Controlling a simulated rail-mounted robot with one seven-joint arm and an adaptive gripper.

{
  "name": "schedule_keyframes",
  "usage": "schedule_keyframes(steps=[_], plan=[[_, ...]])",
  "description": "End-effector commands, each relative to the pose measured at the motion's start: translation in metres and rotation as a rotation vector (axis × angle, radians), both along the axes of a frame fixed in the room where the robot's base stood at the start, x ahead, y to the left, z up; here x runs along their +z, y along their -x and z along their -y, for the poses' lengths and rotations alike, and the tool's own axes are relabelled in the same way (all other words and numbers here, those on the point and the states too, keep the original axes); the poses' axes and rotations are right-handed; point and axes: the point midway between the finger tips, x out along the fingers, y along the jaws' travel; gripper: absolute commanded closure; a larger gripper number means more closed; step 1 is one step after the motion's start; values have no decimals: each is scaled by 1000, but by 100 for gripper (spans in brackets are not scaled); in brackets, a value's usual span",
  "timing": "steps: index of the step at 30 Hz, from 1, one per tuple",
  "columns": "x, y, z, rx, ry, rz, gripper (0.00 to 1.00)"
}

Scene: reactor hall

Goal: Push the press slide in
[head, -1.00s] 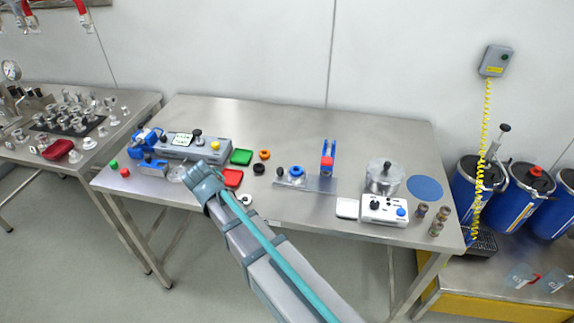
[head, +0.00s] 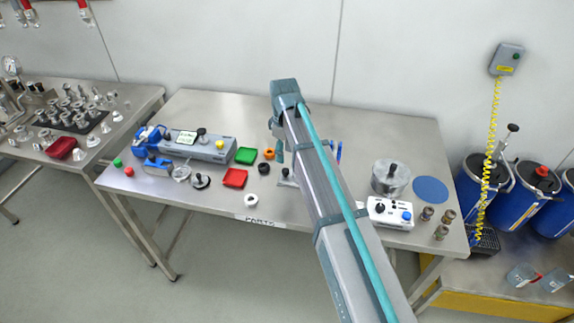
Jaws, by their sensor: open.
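The press in the middle of the table is mostly hidden behind my arm in the head view. Its blue upright part (head: 339,152) shows just right of the arm. The left end of its low metal slide (head: 288,182), with a dark knob (head: 285,173), shows left of the arm. My gripper (head: 277,157) points down above the table, behind and slightly left of that slide end. Its jaws are open and I see nothing between them. Whether it touches the slide cannot be told.
A grey device with a display (head: 205,147) is further left. A metal pot (head: 390,178) and white control box (head: 391,212) stand right of my arm.

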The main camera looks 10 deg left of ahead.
Motion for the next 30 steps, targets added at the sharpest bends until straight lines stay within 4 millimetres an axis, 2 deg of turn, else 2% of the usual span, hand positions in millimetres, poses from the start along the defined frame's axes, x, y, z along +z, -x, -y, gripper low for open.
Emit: schedule_keyframes(steps=[9,15,28,30], plan=[[-48,1,0,-1,2,-2,49],[-67,0,0,-2,1,0,49],[-74,0,0,-2,1,1,49],[-74,0,0,-2,1,1,60]])
